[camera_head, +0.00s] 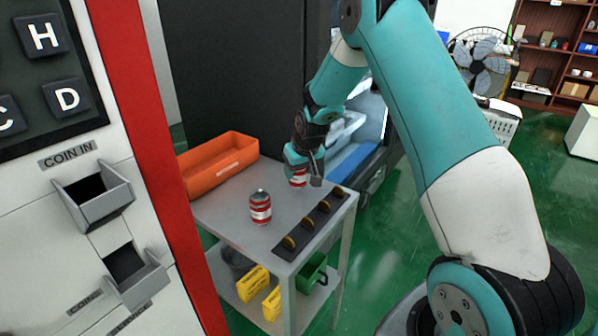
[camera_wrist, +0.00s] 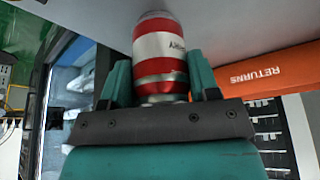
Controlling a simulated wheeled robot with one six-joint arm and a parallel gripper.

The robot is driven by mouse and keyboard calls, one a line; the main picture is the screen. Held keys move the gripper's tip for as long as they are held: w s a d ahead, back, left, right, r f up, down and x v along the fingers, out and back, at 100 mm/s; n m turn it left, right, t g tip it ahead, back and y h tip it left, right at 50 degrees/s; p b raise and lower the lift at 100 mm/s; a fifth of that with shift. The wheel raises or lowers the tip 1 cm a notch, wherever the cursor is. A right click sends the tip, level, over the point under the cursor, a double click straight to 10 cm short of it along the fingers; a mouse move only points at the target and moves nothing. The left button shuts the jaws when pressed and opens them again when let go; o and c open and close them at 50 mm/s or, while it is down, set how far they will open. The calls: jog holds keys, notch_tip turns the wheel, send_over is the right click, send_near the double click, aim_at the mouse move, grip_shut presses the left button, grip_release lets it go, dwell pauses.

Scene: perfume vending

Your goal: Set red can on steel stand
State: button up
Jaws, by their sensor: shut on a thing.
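My gripper (camera_head: 306,168) is shut on a red can with white bands (camera_head: 298,178), over the back right of the steel stand (camera_head: 222,207). In the wrist view, the same can (camera_wrist: 160,52) sits between the two teal fingers of my gripper (camera_wrist: 160,82), and its far end is close to the grey top. I cannot tell whether it touches the top. A second red-and-white can (camera_head: 260,208) stands upright on the stand, left of and nearer than the held one.
An orange returns bin (camera_head: 219,165) is at the stand's back left; it also shows in the wrist view (camera_wrist: 262,78). A dark strip with several gold coins (camera_head: 309,224) lies along the right edge. Yellow boxes (camera_head: 252,284) and a green bin (camera_head: 312,271) are on the lower shelf.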

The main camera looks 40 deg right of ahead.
jog(key=shift+f, duration=0.5)
jog(key=o, duration=1)
jog(key=shift+f, duration=0.1)
